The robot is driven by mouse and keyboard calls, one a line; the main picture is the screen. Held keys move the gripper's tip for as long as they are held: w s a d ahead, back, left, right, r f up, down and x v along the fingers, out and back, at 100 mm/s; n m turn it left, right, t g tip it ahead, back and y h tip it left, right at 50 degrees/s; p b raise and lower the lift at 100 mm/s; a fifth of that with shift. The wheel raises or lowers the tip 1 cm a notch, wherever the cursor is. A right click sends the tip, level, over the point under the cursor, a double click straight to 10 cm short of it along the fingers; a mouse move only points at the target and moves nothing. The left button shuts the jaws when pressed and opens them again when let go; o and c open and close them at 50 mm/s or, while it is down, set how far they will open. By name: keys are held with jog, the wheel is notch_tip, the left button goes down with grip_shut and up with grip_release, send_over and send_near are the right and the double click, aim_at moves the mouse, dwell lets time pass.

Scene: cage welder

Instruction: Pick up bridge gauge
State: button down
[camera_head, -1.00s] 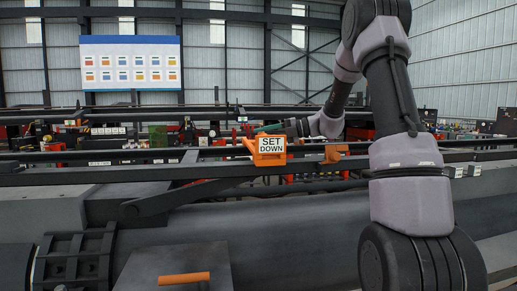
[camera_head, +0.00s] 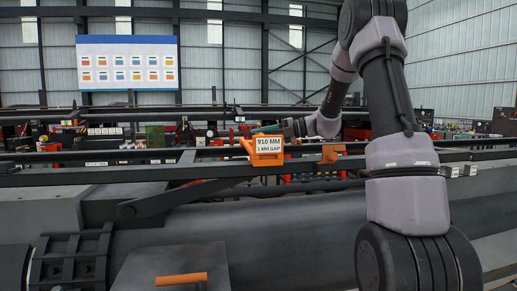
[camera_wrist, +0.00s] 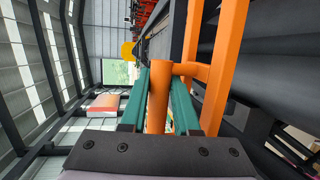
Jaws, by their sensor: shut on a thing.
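The bridge gauge (camera_head: 266,158) is an orange frame at the dark rail in the middle of the head view. A white sign on its front reads "910 MM, 1 MM GAP". Another orange part (camera_head: 333,153) shows to its right at the same rail. My gripper (camera_head: 264,129) reaches in from the right, just above the sign. In the wrist view its green fingers are shut on an upright orange bar of the gauge (camera_wrist: 158,105). The frame's long orange bars run off to the right there. I cannot tell whether the gauge touches the rail.
Long dark rails (camera_head: 120,176) cross the view. A large grey cylinder (camera_head: 300,225) lies in front. A dark plate with an orange handle (camera_head: 181,279) is at the bottom. A board with coloured squares (camera_head: 127,62) hangs behind. Cluttered benches fill the background.

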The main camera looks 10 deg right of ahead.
dwell(0.8)
notch_tip(320, 180, up, 10)
jog(key=shift+r, duration=0.1)
dwell(0.4)
dwell(0.3)
jog(key=shift+d+r, duration=0.1)
jog(key=shift+r, duration=0.8)
jog(key=shift+f, duration=0.1)
jog(key=shift+f, duration=5.4)
jog(key=shift+f, duration=0.45)
